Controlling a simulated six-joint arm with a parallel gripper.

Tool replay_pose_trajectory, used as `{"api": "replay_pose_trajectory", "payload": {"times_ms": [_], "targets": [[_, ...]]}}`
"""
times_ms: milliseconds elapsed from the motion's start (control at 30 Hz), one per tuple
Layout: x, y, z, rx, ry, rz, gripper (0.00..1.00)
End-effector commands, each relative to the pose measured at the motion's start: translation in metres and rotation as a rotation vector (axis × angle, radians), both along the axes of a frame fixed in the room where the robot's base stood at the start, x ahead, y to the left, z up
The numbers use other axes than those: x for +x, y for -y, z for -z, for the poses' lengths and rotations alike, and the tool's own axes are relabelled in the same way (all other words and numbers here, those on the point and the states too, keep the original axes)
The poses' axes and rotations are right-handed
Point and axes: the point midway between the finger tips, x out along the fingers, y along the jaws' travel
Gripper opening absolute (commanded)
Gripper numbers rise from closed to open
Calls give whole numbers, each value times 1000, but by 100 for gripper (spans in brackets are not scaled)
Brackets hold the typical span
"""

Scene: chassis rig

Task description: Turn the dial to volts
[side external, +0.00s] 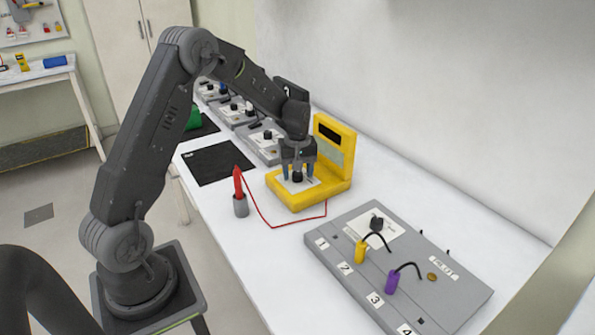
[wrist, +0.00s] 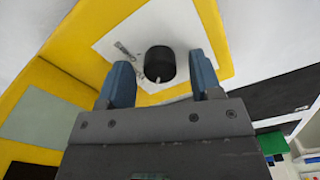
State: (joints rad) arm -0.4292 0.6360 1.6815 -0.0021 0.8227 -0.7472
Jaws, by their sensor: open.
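A yellow meter case (side external: 328,183) stands open on the white table, its lid upright at the back. Its black dial (side external: 297,177) sits on a white panel in the base, below my gripper. In the wrist view the dial (wrist: 160,64) shows as a round black knob with a pale pointer mark toward the gripper. The panel print (wrist: 125,48) beside it is too blurred to read. My gripper (side external: 298,170) is open, and in the wrist view its two blue fingers (wrist: 161,80) are spread on either side of the dial.
A red probe (side external: 238,181) stands in a grey holder (side external: 241,207) with a red lead to the case. A grey panel (side external: 450,272) with yellow and purple plugs lies in front right. A black mat (side external: 213,163) and several grey units stand at the left and behind.

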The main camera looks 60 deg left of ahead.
Motion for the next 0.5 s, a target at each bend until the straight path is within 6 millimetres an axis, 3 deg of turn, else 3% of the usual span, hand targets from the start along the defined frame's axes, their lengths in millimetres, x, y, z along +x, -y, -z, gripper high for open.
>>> {"api": "replay_pose_trajectory", "payload": {"times_ms": [233,500], "targets": [[0,0,0,0,0,0,58],[0,0,0,0,0,0,32]]}}
